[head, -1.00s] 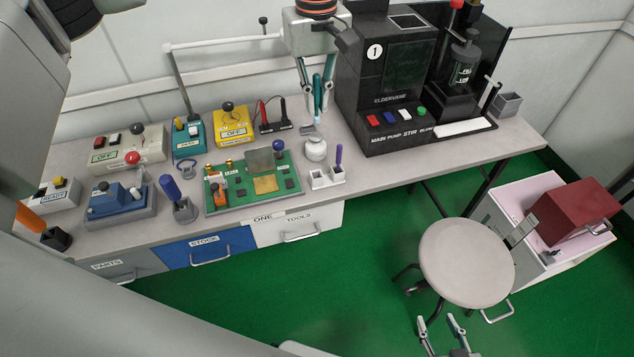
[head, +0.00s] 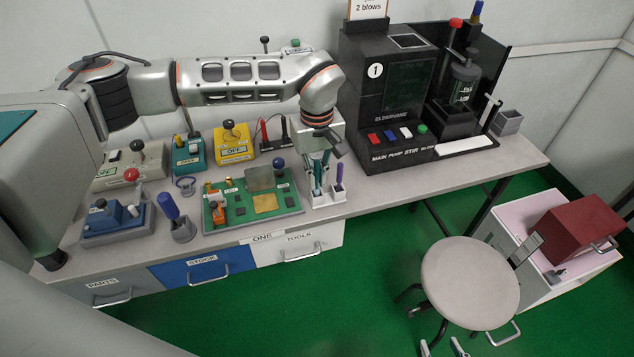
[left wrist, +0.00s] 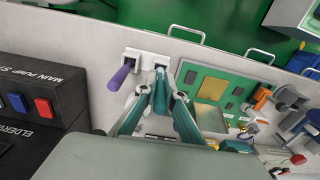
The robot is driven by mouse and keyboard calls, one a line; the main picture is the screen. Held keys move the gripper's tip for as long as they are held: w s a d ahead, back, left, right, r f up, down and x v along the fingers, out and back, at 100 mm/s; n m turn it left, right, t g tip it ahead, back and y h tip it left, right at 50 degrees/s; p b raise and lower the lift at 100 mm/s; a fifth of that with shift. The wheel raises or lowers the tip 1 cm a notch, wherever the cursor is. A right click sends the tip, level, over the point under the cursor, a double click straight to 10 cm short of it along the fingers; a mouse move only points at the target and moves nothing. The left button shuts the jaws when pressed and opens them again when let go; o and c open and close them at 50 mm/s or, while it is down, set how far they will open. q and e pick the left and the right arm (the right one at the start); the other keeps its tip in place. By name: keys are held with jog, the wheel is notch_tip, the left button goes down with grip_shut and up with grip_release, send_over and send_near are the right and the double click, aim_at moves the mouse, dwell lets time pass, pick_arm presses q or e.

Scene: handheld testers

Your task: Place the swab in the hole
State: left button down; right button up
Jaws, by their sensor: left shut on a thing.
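The white two-hole holder (head: 328,200) stands at the bench's front edge, right of the circuit board; it also shows in the left wrist view (left wrist: 138,54). A purple stick (head: 339,175) stands in one hole. My left gripper (head: 319,186) points down over the other hole, shut on a thin teal swab (left wrist: 160,88). The swab's tip is at this hole; I cannot tell how deep it sits, as the fingers cover much of it. My right gripper (head: 442,347) shows only its fingertips at the bottom edge, apart and empty.
The green circuit board (head: 217,217) lies just left of the holder. The black machine (head: 385,95) stands behind and right. A blue-handled tool (head: 168,206) stands in a grey stand further left. A round stool (head: 470,283) is on the floor in front.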

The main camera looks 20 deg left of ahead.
pick_arm(q)
jog(key=shift+f, duration=1.1)
jog(key=shift+f, duration=0.15)
jog(key=c, duration=2.2)
grip_release()
jog(key=shift+o, duration=0.2)
